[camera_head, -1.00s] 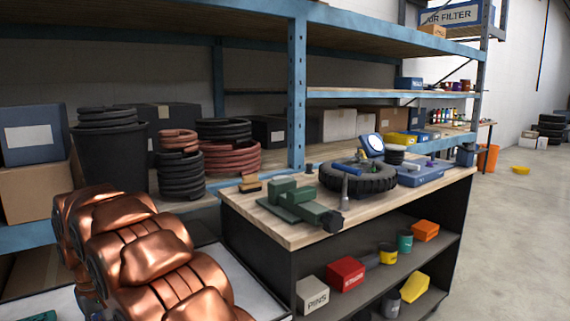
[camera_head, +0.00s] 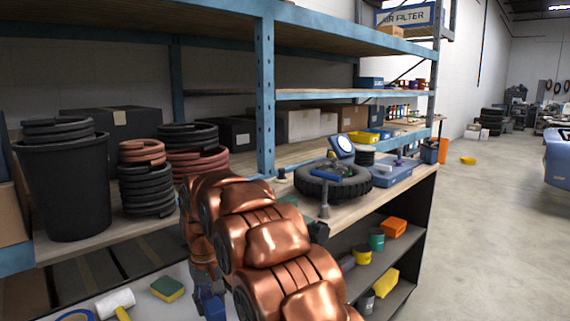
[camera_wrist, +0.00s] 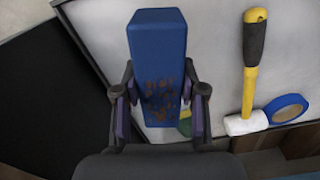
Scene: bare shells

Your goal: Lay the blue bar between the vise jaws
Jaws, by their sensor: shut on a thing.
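The blue bar (camera_wrist: 157,38) is a square-ended block with rusty speckles, seen large in the wrist view. My gripper (camera_wrist: 160,100) is shut on it, one dark finger with a purple pad on each side. The bar sticks out beyond the fingertips. In the head view, a blue piece that looks like the bar (camera_head: 210,305) shows low beside my copper arm, over the pale tray surface. The green vise is mostly hidden behind my arm; its dark end (camera_head: 318,232) shows on the workbench. Its jaws cannot be seen. The bar is apart from the vise.
The wooden workbench (camera_head: 385,193) carries a tire (camera_head: 345,184) and a blue case (camera_head: 392,174). A sponge (camera_head: 167,289) lies on the tray, with a hammer (camera_wrist: 250,75) and blue tape (camera_wrist: 287,108). Coiled hoses and a black bin (camera_head: 65,185) stand left.

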